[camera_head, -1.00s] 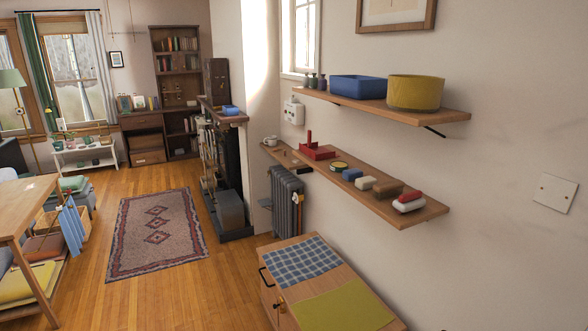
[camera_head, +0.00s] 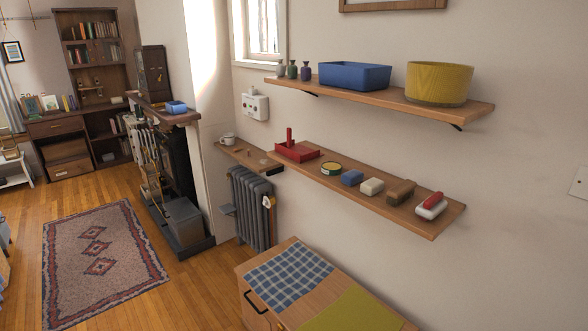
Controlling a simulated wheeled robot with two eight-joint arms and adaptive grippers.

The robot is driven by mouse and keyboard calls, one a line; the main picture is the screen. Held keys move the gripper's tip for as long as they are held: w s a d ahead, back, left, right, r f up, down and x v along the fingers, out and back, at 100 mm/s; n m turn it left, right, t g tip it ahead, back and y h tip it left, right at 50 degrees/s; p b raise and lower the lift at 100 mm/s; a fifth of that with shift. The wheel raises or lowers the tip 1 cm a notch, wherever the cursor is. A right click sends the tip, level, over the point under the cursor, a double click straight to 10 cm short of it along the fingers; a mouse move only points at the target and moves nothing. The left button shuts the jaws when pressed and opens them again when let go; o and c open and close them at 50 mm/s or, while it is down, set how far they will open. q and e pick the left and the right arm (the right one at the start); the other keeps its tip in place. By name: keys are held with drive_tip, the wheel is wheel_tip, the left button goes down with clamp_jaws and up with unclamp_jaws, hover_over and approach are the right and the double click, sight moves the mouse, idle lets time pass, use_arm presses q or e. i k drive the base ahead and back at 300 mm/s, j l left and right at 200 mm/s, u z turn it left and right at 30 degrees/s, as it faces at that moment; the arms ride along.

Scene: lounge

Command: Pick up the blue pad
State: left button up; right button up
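A small blue block that looks like the blue pad (camera_head: 352,178) lies on the lower wall shelf (camera_head: 322,186). It sits between a round green-and-yellow tin (camera_head: 331,168) on its left and a cream block (camera_head: 371,187) on its right. It is apart from both and nothing visible covers it. Neither of my grippers shows in the head view.
Farther right on that shelf are a brown brush-like block (camera_head: 400,192) and a white-and-red item (camera_head: 431,205); a red tray (camera_head: 297,151) is at left. The upper shelf (camera_head: 390,95) overhangs. A wooden cabinet (camera_head: 338,290) stands below. Floor beside the rug (camera_head: 100,262) is clear.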

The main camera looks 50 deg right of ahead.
sight(350, 178)
drive_tip(key=i+j+z, duration=0.1)
drive_tip(key=i+z, duration=0.15)
drive_tip(key=i, duration=1.15)
drive_tip(key=i+z, duration=0.4)
drive_tip(key=i+j+z, duration=0.2)
drive_tip(key=i+z, duration=0.2)
drive_tip(key=i, duration=0.1)
